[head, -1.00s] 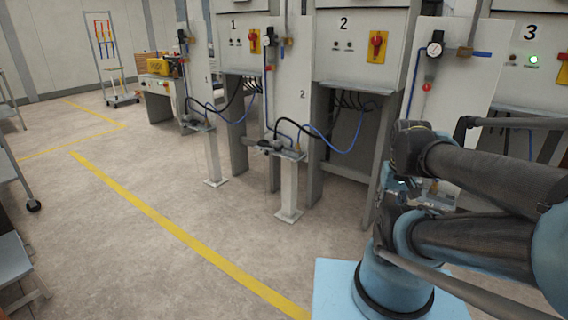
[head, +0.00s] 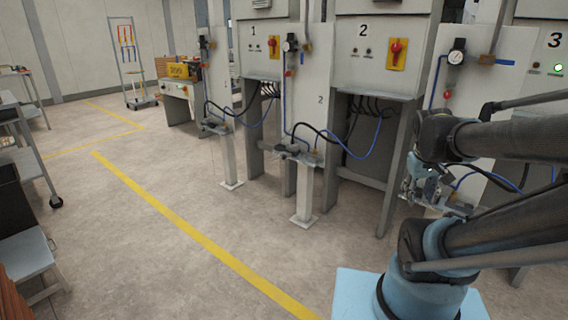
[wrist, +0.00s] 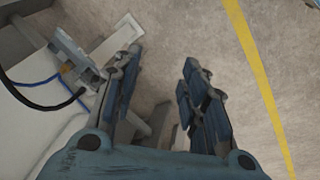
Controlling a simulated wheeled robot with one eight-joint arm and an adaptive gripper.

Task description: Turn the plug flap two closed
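In the head view, station two's post (head: 305,190) carries a small grey fixture (head: 298,153) with a black cable and a blue hose. The flap is too small to make out, so I cannot tell whether it is open or closed. My gripper (head: 415,192) hangs at the right, nearer the camera than this post. In the wrist view my gripper (wrist: 160,80) is open and empty, its fingers apart over the floor. A metal fixture (wrist: 78,62) with a cable and hose lies to the left of the fingers; I cannot tell which station it belongs to.
Cabinet two (head: 376,50) stands behind the post, with a gauge panel (head: 305,75) to its left. Another post (head: 228,160) stands further left. Open floor with a yellow line (head: 190,232) lies at centre left. A grey cart (head: 35,150) stands at the left edge.

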